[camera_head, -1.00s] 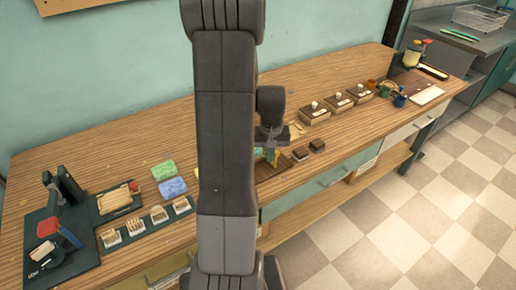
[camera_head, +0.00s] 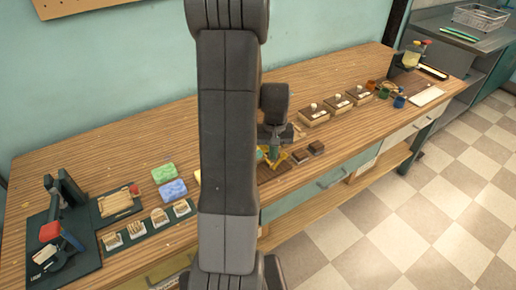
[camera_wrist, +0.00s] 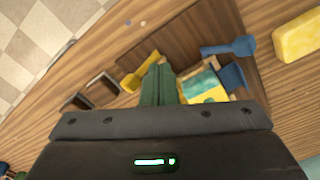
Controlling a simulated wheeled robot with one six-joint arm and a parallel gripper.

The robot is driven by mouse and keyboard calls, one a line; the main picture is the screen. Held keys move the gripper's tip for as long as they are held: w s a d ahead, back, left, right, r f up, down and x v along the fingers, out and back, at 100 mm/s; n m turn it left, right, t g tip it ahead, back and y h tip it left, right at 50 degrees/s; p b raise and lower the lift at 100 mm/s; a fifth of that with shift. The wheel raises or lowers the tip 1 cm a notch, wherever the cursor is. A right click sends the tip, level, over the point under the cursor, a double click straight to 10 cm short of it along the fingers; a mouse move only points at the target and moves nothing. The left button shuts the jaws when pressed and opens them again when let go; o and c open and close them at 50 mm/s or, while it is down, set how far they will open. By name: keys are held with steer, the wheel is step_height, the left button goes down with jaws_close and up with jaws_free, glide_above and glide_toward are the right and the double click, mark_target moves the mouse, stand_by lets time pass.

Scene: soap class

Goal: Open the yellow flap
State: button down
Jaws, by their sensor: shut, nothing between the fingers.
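In the wrist view, my gripper (camera_wrist: 163,85) has its green fingers together, with nothing between them. They are close beside a small mould on a brown board (camera_wrist: 190,35). The yellow flap (camera_wrist: 140,76) lies to the left of my fingertips, angled outward, partly hidden by the fingers. A patterned yellow-green block (camera_wrist: 206,84) sits right of the fingers. A blue flap (camera_wrist: 230,47) points outward beyond it, with another blue part (camera_wrist: 233,76) nearby.
Two small dark trays (camera_wrist: 101,90) lie left of the board in the wrist view. A yellow block (camera_wrist: 299,37) lies right. In the head view, green (camera_head: 164,173) and blue (camera_head: 173,189) blocks stand left of my arm. Several stamp boxes (camera_head: 337,104) stand behind right.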

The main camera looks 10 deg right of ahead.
steer(key=r+p, duration=0.1)
steer(key=r, duration=0.2)
steer(key=r+p, duration=0.1)
steer(key=shift+s+a+r+p, duration=0.1)
steer(key=shift+a+r+p, duration=0.15)
steer(key=shift+r+p, duration=0.1)
steer(key=shift+f, duration=0.1)
steer(key=shift+d+f+b, duration=0.2)
steer(key=shift+f+b, duration=1.05)
steer(key=shift+f, duration=0.55)
steer(key=shift+d+f+b, duration=0.2)
steer(key=shift+f+b, duration=1)
steer(key=shift+f, duration=0.55)
steer(key=shift+a+r, duration=0.1)
steer(key=shift+r, duration=0.1)
